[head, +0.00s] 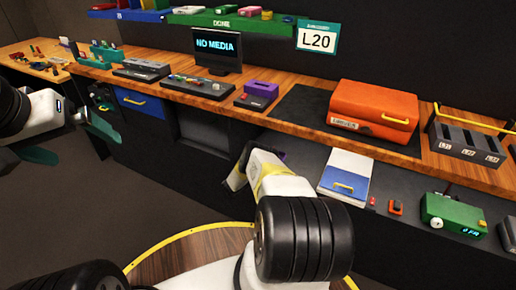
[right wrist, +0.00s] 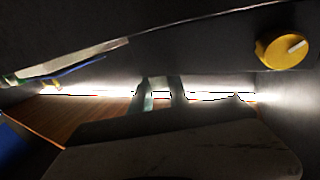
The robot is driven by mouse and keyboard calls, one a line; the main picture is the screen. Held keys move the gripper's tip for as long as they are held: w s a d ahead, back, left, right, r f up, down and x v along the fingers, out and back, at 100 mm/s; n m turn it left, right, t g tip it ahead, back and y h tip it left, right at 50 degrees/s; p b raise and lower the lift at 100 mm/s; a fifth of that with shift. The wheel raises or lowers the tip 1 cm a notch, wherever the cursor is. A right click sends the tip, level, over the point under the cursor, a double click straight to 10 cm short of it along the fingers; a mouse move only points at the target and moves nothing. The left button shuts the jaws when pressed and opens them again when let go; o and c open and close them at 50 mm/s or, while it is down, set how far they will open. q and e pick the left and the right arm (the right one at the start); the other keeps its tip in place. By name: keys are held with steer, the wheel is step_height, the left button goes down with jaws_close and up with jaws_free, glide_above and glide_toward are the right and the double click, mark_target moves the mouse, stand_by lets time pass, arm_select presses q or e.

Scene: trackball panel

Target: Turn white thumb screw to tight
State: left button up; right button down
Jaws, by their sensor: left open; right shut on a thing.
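A small white round knob (head: 437,223), which may be the white thumb screw, sits on the front of a green box (head: 462,212) at the lower right of the head view. Its turn position is too small to tell. My left gripper (head: 98,124) is open and empty at the left, far from it. My right arm reaches toward the dark space under the counter, well left of the green box. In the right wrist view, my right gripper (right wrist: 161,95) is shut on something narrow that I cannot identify. A yellow knob (right wrist: 285,48) with a white mark is at the upper right there.
The wooden counter (head: 215,98) carries a monitor (head: 218,48), a purple-topped block (head: 260,90), an orange case (head: 372,108) and a slotted rack (head: 468,143).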

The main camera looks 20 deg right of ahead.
steer(key=shift+a+m+g, duration=0.1)
steer(key=shift+m+g, duration=0.5)
steer(key=shift+g, duration=0.3)
steer(key=shift+m+g+h, duration=0.3)
steer(key=shift+g, duration=0.1)
steer(key=c, duration=1.3)
jaws_free()
steer(key=shift+o, duration=0.2)
steer(key=s+a, duration=0.1)
steer(key=a, duration=0.6)
steer(key=shift+a, duration=0.3)
steer(key=shift+s, duration=0.1)
